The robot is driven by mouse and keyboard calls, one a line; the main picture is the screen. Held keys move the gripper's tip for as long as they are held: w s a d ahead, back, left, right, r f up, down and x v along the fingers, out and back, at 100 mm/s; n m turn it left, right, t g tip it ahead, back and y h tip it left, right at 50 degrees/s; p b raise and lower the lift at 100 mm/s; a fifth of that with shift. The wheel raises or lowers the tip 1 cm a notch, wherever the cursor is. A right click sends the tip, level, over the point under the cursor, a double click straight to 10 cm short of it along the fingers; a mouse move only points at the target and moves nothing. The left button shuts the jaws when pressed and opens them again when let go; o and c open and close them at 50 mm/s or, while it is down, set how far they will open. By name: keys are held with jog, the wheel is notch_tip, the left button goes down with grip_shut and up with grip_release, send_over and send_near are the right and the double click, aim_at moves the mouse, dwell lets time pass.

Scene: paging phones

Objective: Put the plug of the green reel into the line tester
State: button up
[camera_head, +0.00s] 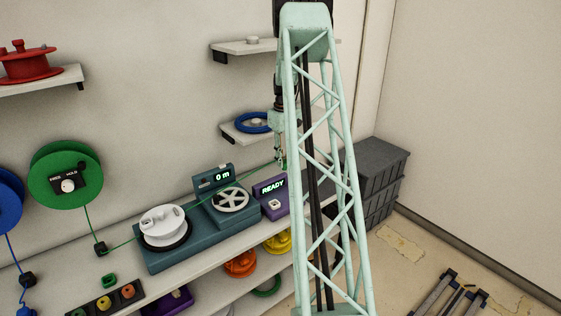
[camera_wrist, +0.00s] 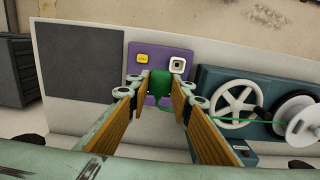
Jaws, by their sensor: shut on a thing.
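The green reel (camera_head: 65,175) hangs on the left wall, with a small black panel on its face. Its green line runs down through a black guide (camera_head: 100,248) and over the teal measuring machine (camera_head: 190,240), then up to my gripper (camera_head: 283,160). In the wrist view my gripper (camera_wrist: 160,88) is shut on the green plug (camera_wrist: 158,84), with the line trailing right. The purple line tester (camera_head: 270,192) reads READY and has a white socket (camera_wrist: 178,65) and a yellow label (camera_wrist: 143,58). The plug appears in front of the tester, apart from the socket; its exact distance is unclear.
The measuring machine shows 0 m and carries a white spool (camera_head: 164,226) and a spoked wheel (camera_head: 230,200). Dark grey crates (camera_head: 375,170) stand right of the bench. A shelf with a blue ring (camera_head: 252,122) is above. A flat dark grey area (camera_wrist: 82,70) lies beside the tester.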

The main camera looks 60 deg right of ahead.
jog(key=shift+s+d, duration=0.35)
jog(key=shift+d, duration=0.35)
jog(key=shift+w+a+f, duration=0.1)
jog(key=shift+f, duration=0.05)
jog(key=w+a+f+b, duration=0.2)
jog(key=a+f+b, duration=0.4)
jog(key=f, duration=0.4)
jog(key=shift+w, duration=0.4)
dwell(2.1)
jog(key=shift+a+f, duration=0.1)
jog(key=shift+f, duration=0.1)
dwell(0.4)
jog(key=shift+f+b, duration=1.05)
jog(key=shift+f, duration=1.35)
jog(key=shift+f+b, duration=0.3)
jog(key=shift+f, duration=0.2)
